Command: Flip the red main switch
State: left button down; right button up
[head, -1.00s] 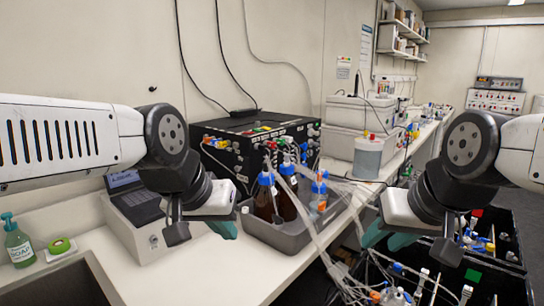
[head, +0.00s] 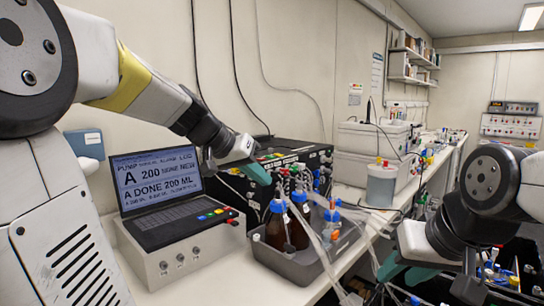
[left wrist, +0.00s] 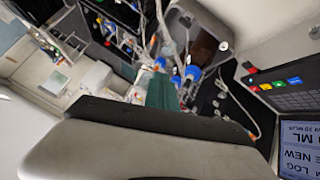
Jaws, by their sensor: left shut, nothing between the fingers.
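The black control box (head: 228,182) stands against the wall, its front crowded with coloured knobs and plugs. I cannot single out the red main switch on it; my left gripper and the tubing cover part of that front. My left gripper (head: 256,173) is shut and empty, its green fingertips in front of the box's left part; I cannot tell whether they touch it. The green fingers also show in the left wrist view (left wrist: 162,93). My right gripper (head: 404,271) looks open and empty, low at the right, away from the box.
A grey unit with a laptop-like screen (head: 160,183) stands left of the box. Brown bottles with blue caps (head: 298,222) stand in a grey tray (head: 285,265) just in front of the box, with loose tubing around them. White devices (head: 368,138) stand to the right.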

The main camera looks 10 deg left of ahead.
pick_arm(q)
jog(key=w+a+r+m+t+h, duration=0.1)
jog(key=w+a+r+t, duration=0.1)
jog(key=w+a, duration=0.5)
jog(key=w+a+r+m+t+h, duration=0.1)
jog(key=w+a+r+t, duration=0.2)
jog(key=w, duration=1.1)
jog(key=a, duration=0.3)
jog(key=shift+w+a, duration=0.25)
jog(key=shift+a, duration=0.15)
jog(key=shift+r, duration=0.1)
send_over(261, 159)
jog(key=s+a, duration=0.1)
jog(key=a, duration=0.1)
jog(key=shift+s+f, duration=0.2)
jog(key=shift+f, duration=0.95)
jog(key=f, duration=0.3)
jog(key=shift+w+d, duration=0.15)
jog(key=shift+d, duration=0.15)
jog(key=shift+f, duration=0.55)
